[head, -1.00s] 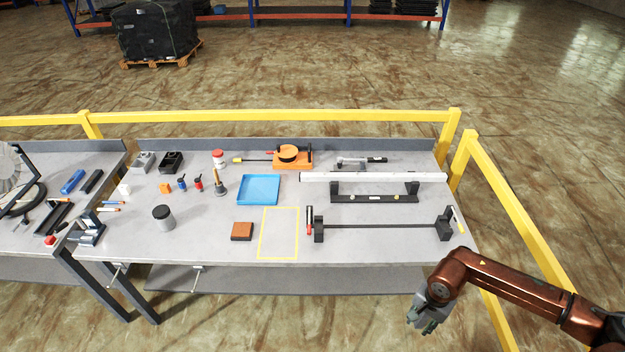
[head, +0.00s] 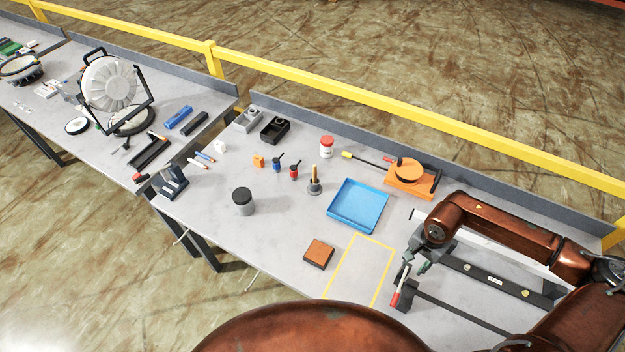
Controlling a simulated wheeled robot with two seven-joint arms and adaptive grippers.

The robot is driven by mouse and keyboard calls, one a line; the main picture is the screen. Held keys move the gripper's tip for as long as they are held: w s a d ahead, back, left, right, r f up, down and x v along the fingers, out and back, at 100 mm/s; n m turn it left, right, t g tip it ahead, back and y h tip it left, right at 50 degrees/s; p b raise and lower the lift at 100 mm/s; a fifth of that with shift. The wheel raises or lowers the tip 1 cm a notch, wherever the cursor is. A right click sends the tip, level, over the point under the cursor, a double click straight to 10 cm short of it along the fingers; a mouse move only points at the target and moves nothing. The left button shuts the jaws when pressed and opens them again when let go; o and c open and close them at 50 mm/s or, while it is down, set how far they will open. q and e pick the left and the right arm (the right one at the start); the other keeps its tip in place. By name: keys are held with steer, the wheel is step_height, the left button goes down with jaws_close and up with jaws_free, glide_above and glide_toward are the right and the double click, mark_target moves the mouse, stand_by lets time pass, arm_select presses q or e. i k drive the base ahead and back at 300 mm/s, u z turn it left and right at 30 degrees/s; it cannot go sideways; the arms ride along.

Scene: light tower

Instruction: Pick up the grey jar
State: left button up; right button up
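The grey jar (head: 243,203) stands upright on the workbench (head: 225,226), left of centre in the head view. It has a dark lid and a grey body, and nothing touches it. My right gripper (head: 408,270) is at the right over the bench, by the black bar fixture, well to the right of the jar. Its fingers are small and partly lost against the dark parts behind, so I cannot tell whether it is open or shut. My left gripper is not in view.
A brown block (head: 319,253), a yellow taped rectangle (head: 347,262) and a blue tray (head: 358,205) lie between jar and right gripper. A brush-like tool (head: 314,182) stands behind. A black stand (head: 172,183) is left of the jar. The bench around the jar is clear.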

mark_target(247, 209)
steer(key=u, duration=0.9)
steer(key=i, duration=0.85)
steer(key=u, duration=0.9)
